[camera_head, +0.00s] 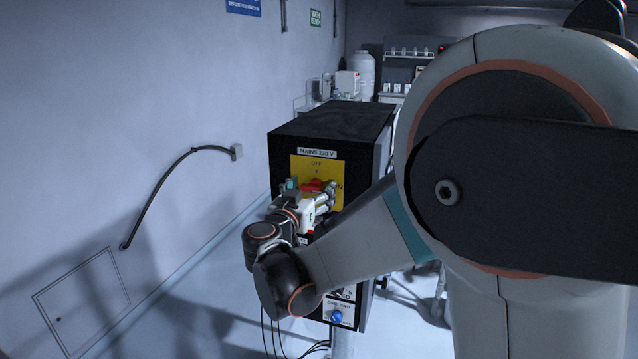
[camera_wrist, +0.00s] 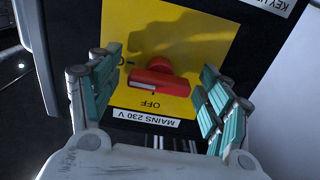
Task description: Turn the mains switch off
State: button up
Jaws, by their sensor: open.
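The mains switch is a red rotary knob (camera_wrist: 157,80) on a yellow plate (camera_wrist: 190,38) in the wrist view, where the labels appear upside down. Its handle lies roughly sideways, with a pale mark at its left end; the word OFF is printed below it in that view. The switch also shows in the head view as a red knob (camera_head: 312,185) on the black cabinet's front, under the MAINS 230 V label. My gripper (camera_wrist: 160,62) is open, with teal-padded fingers left and right of the knob and visible gaps. In the head view my gripper (camera_head: 311,190) partly covers the plate.
The black cabinet (camera_head: 330,122) stands on the pale floor. A blue knob (camera_head: 337,316) sits low on its front, with cables below. The wall at left carries a conduit (camera_head: 165,178). A bench with a white container (camera_head: 362,75) is behind. My arm hides much of the right side.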

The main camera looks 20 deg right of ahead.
jog(key=shift+w+d, duration=0.1)
jog(key=shift+w, duration=0.05)
jog(key=shift+c, duration=0.6)
jog(key=c, duration=1)
jog(key=shift+o, duration=0.2)
